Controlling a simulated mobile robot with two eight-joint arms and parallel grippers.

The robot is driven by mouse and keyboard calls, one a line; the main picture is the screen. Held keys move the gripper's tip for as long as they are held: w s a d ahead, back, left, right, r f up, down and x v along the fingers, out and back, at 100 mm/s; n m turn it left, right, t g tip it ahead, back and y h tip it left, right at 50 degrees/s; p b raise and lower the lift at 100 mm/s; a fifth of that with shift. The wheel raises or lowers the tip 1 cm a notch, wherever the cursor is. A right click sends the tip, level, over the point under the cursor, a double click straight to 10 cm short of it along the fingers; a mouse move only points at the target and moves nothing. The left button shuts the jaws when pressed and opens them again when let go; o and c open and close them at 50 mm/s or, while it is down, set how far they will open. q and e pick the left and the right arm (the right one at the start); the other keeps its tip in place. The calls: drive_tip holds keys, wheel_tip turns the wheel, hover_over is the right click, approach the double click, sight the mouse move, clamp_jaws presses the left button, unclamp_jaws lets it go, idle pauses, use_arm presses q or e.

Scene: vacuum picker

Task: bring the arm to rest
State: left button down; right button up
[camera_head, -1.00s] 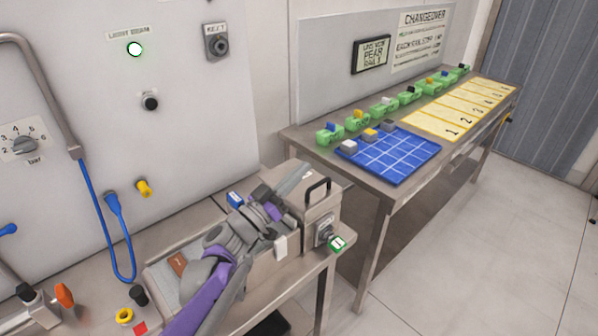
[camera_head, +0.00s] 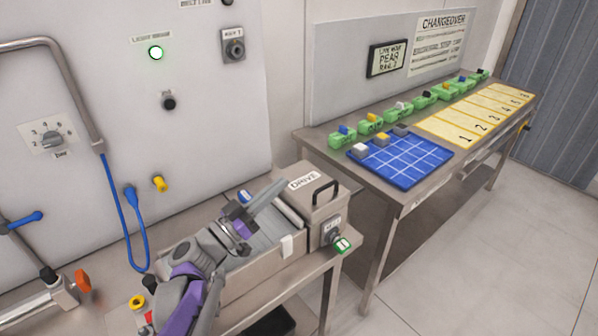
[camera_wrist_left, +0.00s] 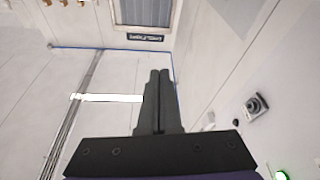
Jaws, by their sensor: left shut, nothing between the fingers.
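My left arm, grey and purple, comes up from the bottom of the head view. Its gripper (camera_head: 268,197) is raised over the bench beside the grey box labelled DRIVE (camera_head: 318,200). In the left wrist view the two dark fingers (camera_wrist_left: 160,100) lie together with nothing between them. The gripper points up and away from the bench surface, and I cannot tell its exact height. My right gripper is in neither view.
The wall panel (camera_head: 120,110) with a dial, hose and yellow knob stands at the left. The far table holds a blue gridded mat (camera_head: 405,165), green bins (camera_head: 342,140) and yellow numbered cards (camera_head: 470,125). Open floor (camera_head: 500,250) lies to the right.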

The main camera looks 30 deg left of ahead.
use_arm(q)
drive_tip(key=shift+s+a+f, duration=0.1)
drive_tip(key=shift+s+a, duration=0.05)
drive_tip(key=shift+s, duration=0.05)
drive_tip(key=s+d+f+g+p, duration=0.1)
drive_tip(key=s+d+f+g, duration=0.3)
drive_tip(key=d+f+g, duration=0.4)
drive_tip(key=s+d+f+g+p, duration=0.1)
drive_tip(key=s+d+f+g, duration=0.2)
drive_tip(key=d+f, duration=0.45)
drive_tip(key=s+a+f+n+g+y, duration=0.1)
drive_tip(key=s+f+y, duration=0.4)
drive_tip(key=s, duration=0.5)
drive_tip(key=a+g+y, duration=0.1)
drive_tip(key=g+y, duration=0.1)
drive_tip(key=shift+a+n+g+p, duration=0.25)
drive_tip(key=shift+n+g+p, duration=0.1)
drive_tip(key=shift+n+g, duration=0.05)
